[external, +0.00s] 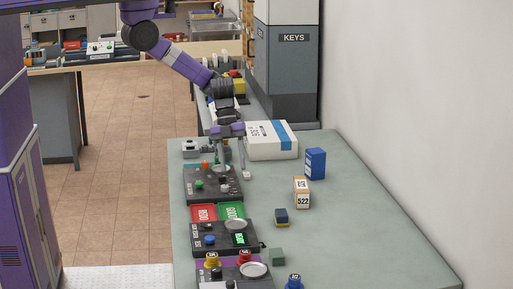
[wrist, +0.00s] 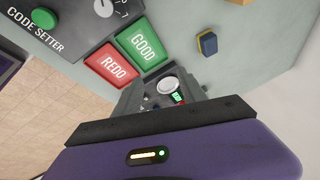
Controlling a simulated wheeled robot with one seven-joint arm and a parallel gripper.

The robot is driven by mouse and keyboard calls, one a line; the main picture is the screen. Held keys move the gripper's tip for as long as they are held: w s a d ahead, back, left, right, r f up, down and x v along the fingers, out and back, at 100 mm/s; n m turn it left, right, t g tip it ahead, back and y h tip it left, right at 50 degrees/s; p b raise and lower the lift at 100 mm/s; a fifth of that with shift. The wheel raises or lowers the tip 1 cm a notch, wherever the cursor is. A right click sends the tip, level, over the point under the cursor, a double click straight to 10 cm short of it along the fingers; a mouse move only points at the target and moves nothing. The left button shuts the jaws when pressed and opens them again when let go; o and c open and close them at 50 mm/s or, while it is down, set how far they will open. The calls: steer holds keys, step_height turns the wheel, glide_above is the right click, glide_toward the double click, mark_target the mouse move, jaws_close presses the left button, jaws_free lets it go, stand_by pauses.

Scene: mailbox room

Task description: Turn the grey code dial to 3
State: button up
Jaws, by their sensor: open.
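The code setter (external: 207,195) is a dark box on the bench with a green button (external: 199,184); it also shows in the wrist view (wrist: 58,40), cut off at the top left. Its grey dial (wrist: 103,8) is at the top edge of the wrist view, with numbers partly visible beside it. In the external view my gripper largely covers the dial. My gripper (external: 234,179) points down over the right part of the code setter. Its fingers are apart with nothing held. Whether a finger touches the dial cannot be told.
REDO (external: 203,212) and GOOD (external: 235,211) trays lie in front of the code setter, then a black device (external: 216,239). A white box (external: 270,141) stands behind and right. The bench's right side is mostly clear.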

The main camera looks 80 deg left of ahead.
mark_target(225, 186)
steer(key=a+f+y, duration=0.1)
steer(key=a, duration=0.2)
steer(key=s+a+f+y, duration=0.1)
steer(key=a+y, duration=0.1)
steer(key=a, duration=0.1)
steer(key=s+a+f+y, duration=0.1)
steer(key=a+f, duration=0.1)
steer(key=a, duration=0.1)
steer(key=shift+a+m+g+y, duration=0.15)
steer(key=shift+m+g+y, duration=0.15)
steer(key=shift+m+g, duration=0.1)
step_height(225, 186, down, 8)
steer(key=shift+r+p, duration=0.25)
steer(key=shift+p, duration=0.05)
jaws_close()
